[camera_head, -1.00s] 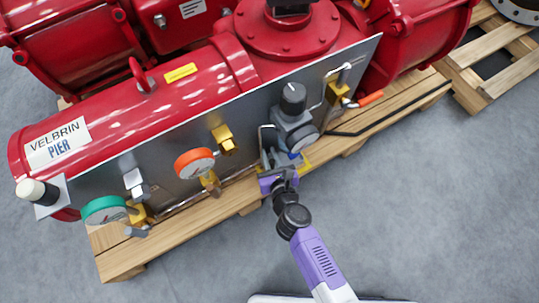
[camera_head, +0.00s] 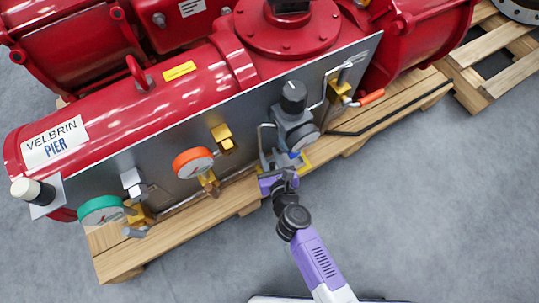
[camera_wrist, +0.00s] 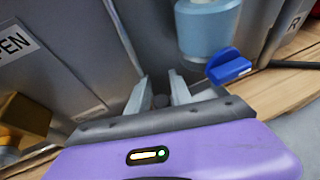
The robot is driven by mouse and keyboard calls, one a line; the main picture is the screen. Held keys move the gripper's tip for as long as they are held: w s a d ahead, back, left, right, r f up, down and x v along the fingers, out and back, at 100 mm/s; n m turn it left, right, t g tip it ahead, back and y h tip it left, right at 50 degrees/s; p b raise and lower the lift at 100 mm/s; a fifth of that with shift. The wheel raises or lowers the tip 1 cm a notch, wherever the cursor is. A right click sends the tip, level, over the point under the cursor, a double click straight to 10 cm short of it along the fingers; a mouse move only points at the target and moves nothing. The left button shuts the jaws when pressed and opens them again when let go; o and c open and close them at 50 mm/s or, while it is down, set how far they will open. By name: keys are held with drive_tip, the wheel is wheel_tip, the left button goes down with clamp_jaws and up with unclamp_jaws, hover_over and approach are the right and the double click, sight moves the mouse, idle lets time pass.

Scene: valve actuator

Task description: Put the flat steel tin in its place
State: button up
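I cannot make out a flat steel tin in any view. My gripper (camera_head: 279,163) is low in front of the grey panel, just below the grey regulator with a black knob (camera_head: 293,97). In the wrist view, the two grey fingers of my gripper (camera_wrist: 159,90) stand apart, pointing toward the panel. A small dark round thing (camera_wrist: 160,101) shows between them near the palm; I cannot tell what it is. No tin shows between the fingers.
A blue bowl (camera_wrist: 206,30) and blue tap handle (camera_wrist: 229,66) hang close right of the fingers. The grey panel (camera_head: 254,110) carries an orange-rimmed gauge (camera_head: 194,162), green-rimmed gauge (camera_head: 101,209) and brass fittings. A wooden pallet (camera_head: 180,227) lies beneath; the floor in front is clear.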

drive_tip(key=shift+r, duration=0.35)
drive_tip(key=p+v, duration=0.4)
drive_tip(key=v, duration=0.8)
drive_tip(key=shift+r+p, duration=0.2)
drive_tip(key=shift+p, duration=0.2)
drive_tip(key=s+d+r+n+t+h, duration=0.2)
drive_tip(key=s+d+r+n+h, duration=0.1)
drive_tip(key=s+d+r+n, duration=1.35)
drive_tip(key=r+n, duration=0.4)
drive_tip(key=n, duration=0.3)
drive_tip(key=s+d+r+n+h, duration=0.1)
drive_tip(key=s+d+r+n, duration=0.1)
drive_tip(key=s+r+n, duration=0.2)
wheel_tip(320, 180, up, 3)
drive_tip(key=n, duration=0.4)
drive_tip(key=shift+s+d+n, duration=0.2)
drive_tip(key=shift+s+n, duration=0.1)
drive_tip(key=shift+n, duration=0.05)
